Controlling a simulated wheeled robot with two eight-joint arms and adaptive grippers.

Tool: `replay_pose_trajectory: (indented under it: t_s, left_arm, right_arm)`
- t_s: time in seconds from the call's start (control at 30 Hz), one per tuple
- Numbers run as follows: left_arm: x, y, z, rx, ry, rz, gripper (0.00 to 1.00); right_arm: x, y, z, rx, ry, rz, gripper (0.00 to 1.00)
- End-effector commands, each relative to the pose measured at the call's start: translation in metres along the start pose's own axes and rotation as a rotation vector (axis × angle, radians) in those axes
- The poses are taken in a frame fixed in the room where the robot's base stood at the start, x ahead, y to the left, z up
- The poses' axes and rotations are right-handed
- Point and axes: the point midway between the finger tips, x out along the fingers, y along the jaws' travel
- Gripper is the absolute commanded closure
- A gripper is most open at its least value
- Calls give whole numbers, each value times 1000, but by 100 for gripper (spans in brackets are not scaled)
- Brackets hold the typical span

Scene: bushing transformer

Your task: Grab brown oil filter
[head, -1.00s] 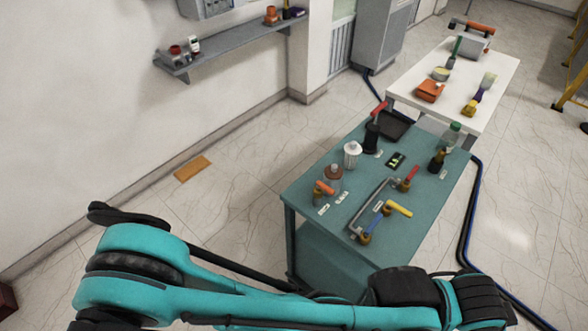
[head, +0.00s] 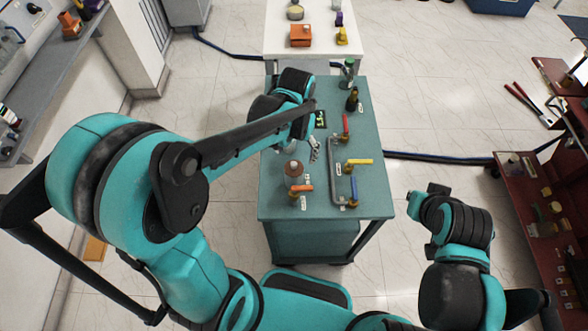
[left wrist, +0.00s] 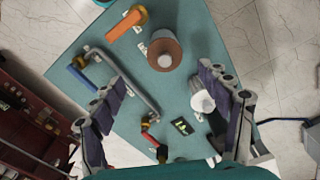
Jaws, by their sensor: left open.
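The brown oil filter (head: 293,170) stands on the teal table in the head view, beside an orange-handled valve. In the left wrist view the brown filter (left wrist: 164,55) shows its round brown top and pale body, beyond and between the fingertips. My left gripper (head: 314,148) is above the table, just beyond and right of the filter in the head view. In the left wrist view its fingers (left wrist: 163,76) are wide apart with nothing between them. My right arm shows at the lower right of the head view, but I cannot make out its gripper.
The teal table (head: 290,205) also holds a grey bar handle (head: 335,185), a yellow-handled valve (head: 357,162), an orange-handled valve (head: 300,188) and bottles. A white filter (left wrist: 201,102) stands close to the right finger. A white table (head: 275,42) lies beyond.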

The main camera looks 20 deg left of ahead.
Motion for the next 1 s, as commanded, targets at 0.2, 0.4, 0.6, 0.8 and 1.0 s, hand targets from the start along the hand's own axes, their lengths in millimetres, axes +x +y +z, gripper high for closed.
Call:
replay_pose_trajectory:
  t_s: [0.2, 0.4, 0.6, 0.8, 1.0]
  left_arm:
    - [24, 1, -2, 3, -12, 0, 24]
    - [51, -2, -5, 2, -11, 0, 24]
    - [77, -2, -6, 3, -10, 0, 24]
    - [80, -2, -6, 3, -10, 0, 24]
    - [80, -2, -6, 2, -10, 0, 53]
  right_arm:
    - [5, 0, 4, 0, 0, 0, 100]
    - [12, 0, 9, 0, 0, 0, 100]
    - [18, 0, 13, 0, 0, 0, 100]
    - [18, 0, 13, 0, 0, 0, 100]
    - [18, 0, 13, 0, 0, 0, 100]
